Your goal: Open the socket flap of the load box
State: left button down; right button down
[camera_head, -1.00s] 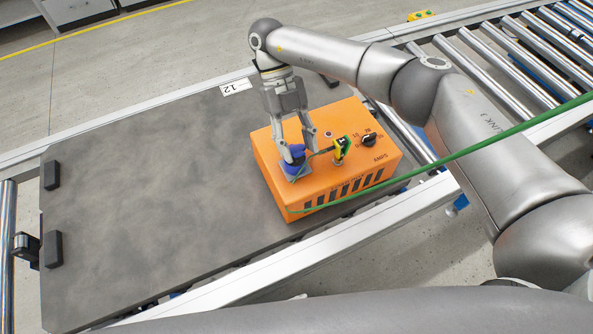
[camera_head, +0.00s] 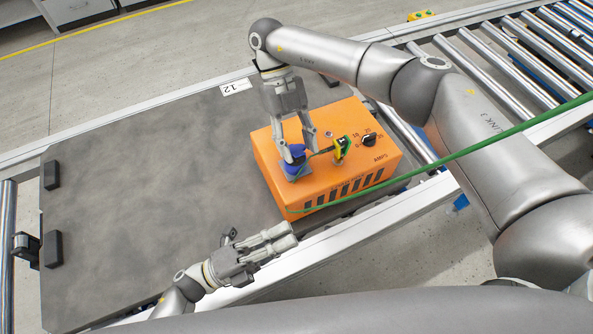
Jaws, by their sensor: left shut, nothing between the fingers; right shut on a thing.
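The orange load box (camera_head: 275,170) sits on the grey pallet. On its top, near the left, is a blue socket with its flap (camera_head: 297,170). My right gripper (camera_head: 300,150) comes down from above and is shut on the blue flap. Its fingers hide part of the flap, so I cannot tell how far it is raised. My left gripper (camera_head: 286,236) is shut and empty, in front of the box near the pallet's front edge, apart from the box.
A green cable (camera_head: 470,150) runs across to the right. The grey pallet (camera_head: 150,180) is clear on the left. Roller conveyor (camera_head: 500,65) lies at the back right.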

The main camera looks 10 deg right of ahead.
pick_arm(q)
jog(key=w+a+f+m+t+y, duration=0.2)
jog(key=w+a+m+t+y, duration=0.15)
jog(key=w+m, duration=0.6)
jog(key=shift+n+h, duration=0.25)
jog(key=x, duration=1)
jog(key=shift+w+a+f, duration=0.2)
jog(key=shift+w+f, duration=0.05)
jog(key=shift+w, duration=0.1)
jog(key=shift+w+a+r, duration=0.15)
jog(key=shift+w+r, duration=0.2)
jog(key=shift+r, duration=0.4)
pick_arm(e)
jog(key=c, duration=0.8)
grip_release()
pick_arm(q)
jog(key=shift+f, duration=0.1)
